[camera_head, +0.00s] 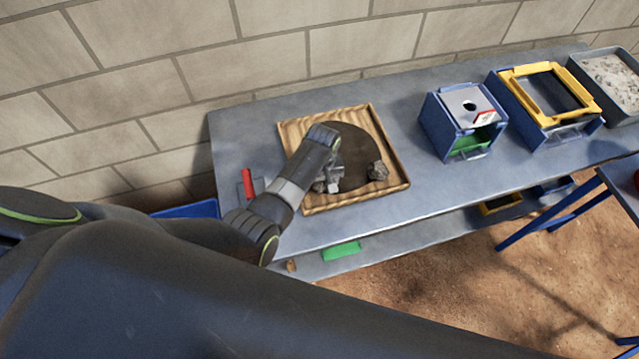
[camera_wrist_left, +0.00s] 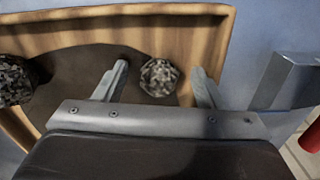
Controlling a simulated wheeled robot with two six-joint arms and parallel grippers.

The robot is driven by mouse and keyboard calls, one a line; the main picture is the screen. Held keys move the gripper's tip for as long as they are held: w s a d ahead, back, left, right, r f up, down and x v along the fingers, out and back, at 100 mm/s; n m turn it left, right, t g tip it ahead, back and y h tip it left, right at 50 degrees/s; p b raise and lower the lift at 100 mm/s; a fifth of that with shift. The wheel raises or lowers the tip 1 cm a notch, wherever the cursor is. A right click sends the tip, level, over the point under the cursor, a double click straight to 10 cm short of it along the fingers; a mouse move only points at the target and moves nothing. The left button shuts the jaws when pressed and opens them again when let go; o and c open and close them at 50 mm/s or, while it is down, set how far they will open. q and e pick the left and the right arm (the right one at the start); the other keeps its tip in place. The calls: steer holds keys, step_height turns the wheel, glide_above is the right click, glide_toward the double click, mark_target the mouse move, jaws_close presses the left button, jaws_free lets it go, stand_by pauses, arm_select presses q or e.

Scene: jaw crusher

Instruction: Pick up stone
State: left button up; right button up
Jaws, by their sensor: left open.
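A wooden tray (camera_head: 392,142) with a dark round patch inside lies on the metal table. A rough grey stone (camera_head: 377,171) sits at its right side; a dark stone (camera_wrist_left: 14,80) shows at the left edge of the left wrist view. Another grey stone (camera_wrist_left: 158,77) lies between the spread fingers of my left gripper (camera_wrist_left: 161,82) in that view, with a gap on both sides. In the head view my left gripper (camera_head: 328,184) is low over the tray and partly hides that stone. My right gripper is not in view.
The tray's raised rim surrounds the stones. A red-handled tool (camera_head: 248,183) lies left of the tray. A blue box with a holed top (camera_head: 464,106), a yellow-framed blue box (camera_head: 545,92) and a gravel tray (camera_head: 610,82) stand to the right. Bare table (camera_head: 415,115) separates them from the tray.

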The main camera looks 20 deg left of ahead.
arm_select(q)
steer(key=shift+f, duration=0.15)
steer(key=c, duration=1.1)
steer(key=shift+c, duration=0.2)
